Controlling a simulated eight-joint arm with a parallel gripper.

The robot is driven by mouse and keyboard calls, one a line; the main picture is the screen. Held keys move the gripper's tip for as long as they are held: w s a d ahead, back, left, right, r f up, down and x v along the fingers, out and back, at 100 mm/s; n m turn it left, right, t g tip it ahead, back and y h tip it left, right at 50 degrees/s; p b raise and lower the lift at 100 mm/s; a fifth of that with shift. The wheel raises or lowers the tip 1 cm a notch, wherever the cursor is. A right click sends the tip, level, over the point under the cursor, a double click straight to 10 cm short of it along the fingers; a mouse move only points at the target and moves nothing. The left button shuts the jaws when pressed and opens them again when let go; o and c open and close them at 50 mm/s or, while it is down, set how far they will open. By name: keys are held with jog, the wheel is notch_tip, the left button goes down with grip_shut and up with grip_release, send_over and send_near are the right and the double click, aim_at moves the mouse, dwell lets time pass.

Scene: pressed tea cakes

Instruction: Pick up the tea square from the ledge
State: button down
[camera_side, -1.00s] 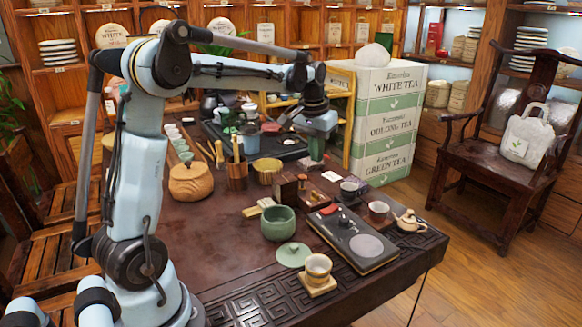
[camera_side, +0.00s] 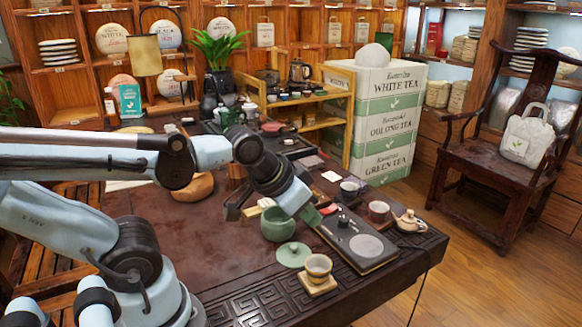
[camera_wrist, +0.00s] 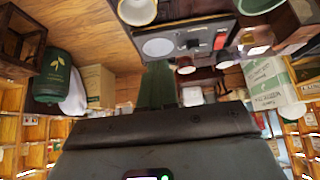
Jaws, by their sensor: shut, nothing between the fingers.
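My gripper (camera_side: 312,215) is shut and empty, its green fingers angled down to the right. In the side view its tip is in front of the left edge of the dark tea tray (camera_side: 360,245); the height above it is hard to tell. The green fingers (camera_wrist: 158,88) also show in the wrist view, pointing toward the tray (camera_wrist: 185,40). I cannot clearly make out a tea square or its ledge in either view. My wrist hides the table area where small wooden boxes stood in the older side view.
Cups (camera_side: 379,210) and a small teapot (camera_side: 409,222) stand right of the gripper. Stacked tea boxes (camera_side: 388,118) rise behind. The table's front left (camera_side: 220,270) is clear.

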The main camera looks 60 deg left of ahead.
jog(key=shift+s, duration=0.1)
dwell(0.3)
jog(key=c, duration=0.5)
grip_release()
jog(key=g, duration=0.7)
send_over(268, 202)
jog(key=f, duration=0.7)
jog(key=shift+w+f, duration=0.1)
jog(key=shift+w, duration=0.1)
jog(key=shift+s+f, duration=0.2)
jog(key=shift+f, duration=2.5)
